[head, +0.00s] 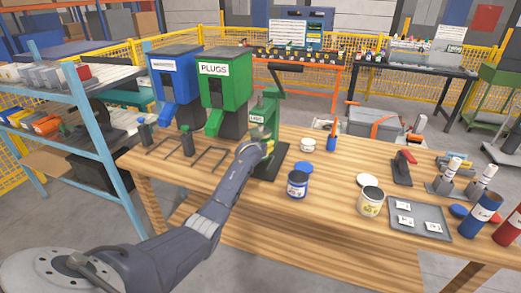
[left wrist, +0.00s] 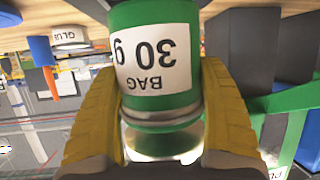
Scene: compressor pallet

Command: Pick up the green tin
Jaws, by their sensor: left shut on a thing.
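The green tin (left wrist: 155,55) fills the middle of the left wrist view. It has a white label reading "BAG 30 g", upside down in that view, and a metal band near one end. My left gripper (left wrist: 160,120) has its yellow fingers on both sides of the tin and is shut on it. In the head view my left gripper (head: 264,148) is at the green stand (head: 270,105) on a black base; the tin is hard to separate from the stand there. Whether the tin is clear of its support cannot be told. My right gripper is not in view.
A green PLUGS bin (head: 226,82) and a blue bin (head: 175,80) stand left of the gripper. A blue-labelled tin (head: 297,186), a cream tin (head: 371,203) and a grey tray (head: 420,232) are to the right.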

